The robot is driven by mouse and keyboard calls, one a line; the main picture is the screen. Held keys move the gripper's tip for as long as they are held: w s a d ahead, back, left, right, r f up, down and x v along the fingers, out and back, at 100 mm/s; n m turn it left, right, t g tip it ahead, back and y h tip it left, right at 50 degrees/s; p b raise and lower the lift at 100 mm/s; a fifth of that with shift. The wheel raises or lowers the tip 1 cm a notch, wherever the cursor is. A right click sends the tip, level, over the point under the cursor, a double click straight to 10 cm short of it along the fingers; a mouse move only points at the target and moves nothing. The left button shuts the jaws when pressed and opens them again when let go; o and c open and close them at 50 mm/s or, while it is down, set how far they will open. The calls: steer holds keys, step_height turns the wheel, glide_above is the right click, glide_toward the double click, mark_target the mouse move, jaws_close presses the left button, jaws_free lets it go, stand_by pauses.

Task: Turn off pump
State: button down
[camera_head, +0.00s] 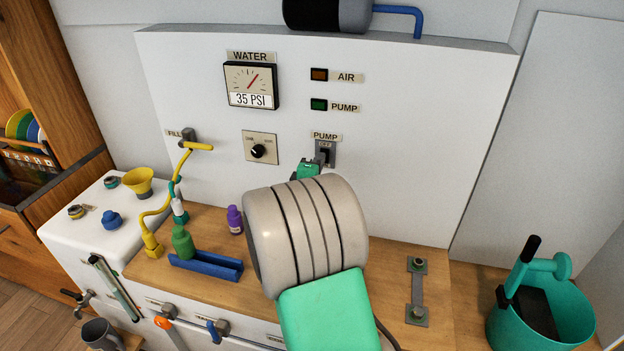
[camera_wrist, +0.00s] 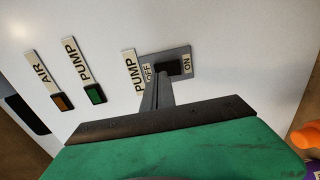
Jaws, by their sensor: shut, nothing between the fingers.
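The pump switch (camera_head: 325,154) is a dark rocker on a small grey plate under a PUMP label on the white panel. In the wrist view the switch (camera_wrist: 169,66) shows between the words OFF and ON. My gripper (camera_head: 318,161) is shut and empty, its fingertips right at the switch plate. In the wrist view the fingertips (camera_wrist: 158,85) overlap the plate on its OFF side; I cannot tell whether they touch the rocker. The green PUMP indicator (camera_head: 319,105) sits higher on the panel and also shows in the wrist view (camera_wrist: 95,94).
An amber AIR indicator (camera_head: 319,74), a 35 PSI water gauge (camera_head: 251,85) and a black knob (camera_head: 258,151) are on the panel. A yellow hose (camera_head: 161,211), a green bottle (camera_head: 183,243) and a purple bottle (camera_head: 235,220) stand at left. A teal bucket (camera_head: 570,325) is at right.

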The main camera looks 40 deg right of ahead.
steer(key=b+v, duration=0.2)
steer(key=v, duration=1)
steer(key=shift+r, duration=0.15)
steer(key=shift+w, duration=0.15)
